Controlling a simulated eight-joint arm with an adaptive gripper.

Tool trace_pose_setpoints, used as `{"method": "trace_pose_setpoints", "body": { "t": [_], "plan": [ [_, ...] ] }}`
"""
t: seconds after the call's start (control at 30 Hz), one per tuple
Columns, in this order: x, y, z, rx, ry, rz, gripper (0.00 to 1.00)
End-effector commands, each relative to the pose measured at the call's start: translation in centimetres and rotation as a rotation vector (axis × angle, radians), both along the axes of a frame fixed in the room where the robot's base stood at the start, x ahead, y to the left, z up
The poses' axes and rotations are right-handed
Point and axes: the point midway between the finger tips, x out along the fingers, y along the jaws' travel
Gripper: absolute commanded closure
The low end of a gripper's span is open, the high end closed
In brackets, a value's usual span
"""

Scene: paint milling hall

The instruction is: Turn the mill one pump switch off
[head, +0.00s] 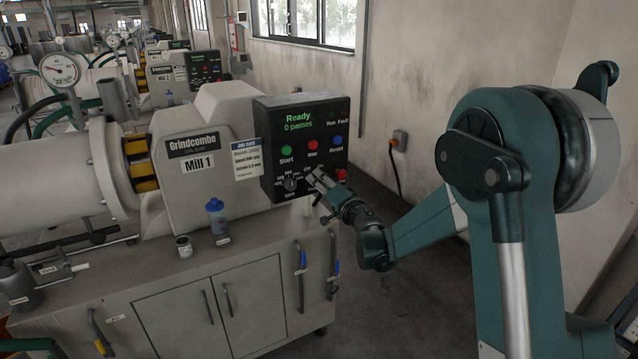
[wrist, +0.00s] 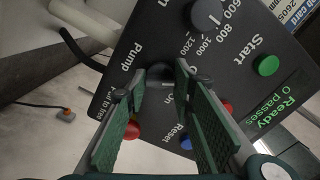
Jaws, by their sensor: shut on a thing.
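The black control panel (head: 300,135) of Mill 1 (head: 200,165) reads "Ready, 0 passes" in green. My gripper (head: 317,178) reaches its lower part from the right and hides the pump switch in the head view. In the wrist view, the dark pump switch (wrist: 163,76) sits between the fingertips of my gripper (wrist: 164,72), beside the words "Pump" and "On". The fingers are shut on it. They hide much of the switch, so I cannot tell which way it points.
A speed dial (head: 290,184), a green start button (head: 286,149) and red and blue buttons are close by on the panel. A wall socket (head: 399,138) is at the right.

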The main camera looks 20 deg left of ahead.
Motion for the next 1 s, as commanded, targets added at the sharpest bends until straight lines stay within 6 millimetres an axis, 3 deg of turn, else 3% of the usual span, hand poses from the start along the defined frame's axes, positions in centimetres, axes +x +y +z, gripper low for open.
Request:
{"method": "trace_pose_setpoints", "body": {
  "t": [0.2,0.23,0.33,0.77,1.0],
  "plan": [
    [0.1,-0.1,0.0,0.0,0.0,-0.002,0.87],
    [0.1,-0.1,0.0,0.0,0.001,-0.001,0.72],
    [0.1,-0.1,0.0,0.0,0.001,-0.001,0.6],
    [-0.2,-0.2,0.0,0.002,0.001,-0.001,0.6],
    [-1.5,-1.6,0.0,0.001,0.002,-0.001,0.6]
  ]
}}
